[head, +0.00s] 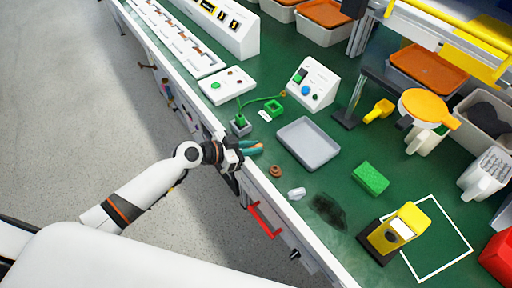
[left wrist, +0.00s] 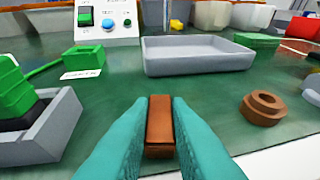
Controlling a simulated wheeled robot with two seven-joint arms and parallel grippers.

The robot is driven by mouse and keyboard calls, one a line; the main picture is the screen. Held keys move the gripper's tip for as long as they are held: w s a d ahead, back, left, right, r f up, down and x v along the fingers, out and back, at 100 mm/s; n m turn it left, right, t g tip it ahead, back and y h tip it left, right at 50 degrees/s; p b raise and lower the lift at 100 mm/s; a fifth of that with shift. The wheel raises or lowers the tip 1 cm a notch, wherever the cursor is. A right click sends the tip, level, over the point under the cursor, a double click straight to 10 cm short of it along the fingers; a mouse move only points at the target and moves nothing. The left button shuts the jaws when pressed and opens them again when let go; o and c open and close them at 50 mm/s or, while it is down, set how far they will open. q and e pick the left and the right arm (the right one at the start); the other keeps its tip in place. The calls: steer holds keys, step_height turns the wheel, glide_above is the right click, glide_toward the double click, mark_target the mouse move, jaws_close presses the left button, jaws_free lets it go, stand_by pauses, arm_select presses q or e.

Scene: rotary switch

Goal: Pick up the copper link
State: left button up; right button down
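The copper link (left wrist: 160,122) is a small brown-orange bar in the left wrist view. It lies lengthwise between the two teal fingers of my left gripper (left wrist: 161,100), one finger close along each side. The bar nearly fills the gap, and I cannot tell whether both fingers press on it or whether it is off the table. In the head view my left gripper (head: 253,147) is low at the table's near edge, with a bit of the copper link (head: 260,147) showing at the fingertips. My right gripper is not in view.
A grey tray (head: 308,144) lies just beyond the gripper. A copper ring-shaped nut (head: 275,171) sits to the right. A grey base with a green part (head: 240,125) stands close on the left. A white switch box (head: 312,84) stands behind.

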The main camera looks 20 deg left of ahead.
arm_select(q)
jaws_close()
